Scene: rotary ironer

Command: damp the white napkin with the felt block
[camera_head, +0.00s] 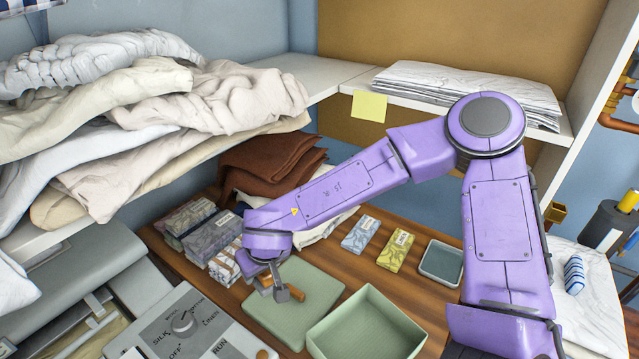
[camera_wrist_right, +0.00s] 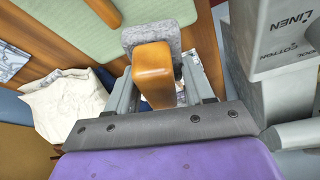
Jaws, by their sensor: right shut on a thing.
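The felt block (camera_wrist_right: 140,38) is grey with an orange-brown wooden handle (camera_wrist_right: 154,72). My right gripper (camera_wrist_right: 158,85) is shut on the handle. In the head view the right gripper (camera_head: 276,286) is over the pale green board (camera_head: 318,318), and the handle shows beside it; the felt is hidden there. I cannot tell whether the felt touches the board. Pale cloth lies under the brown cloths (camera_head: 316,228), and a white cloth (camera_head: 598,325) lies at the right edge; I cannot tell which is the napkin. My left gripper is not in view.
A green tray (camera_head: 312,341) stands in front, and a small grey-green dish (camera_head: 425,272) lies to the right. Patterned packets (camera_head: 361,234) lie on the wooden table. The ironer's control box (camera_head: 190,345) with its knob is at the front left. Shelves with piled linen overhang the back and left.

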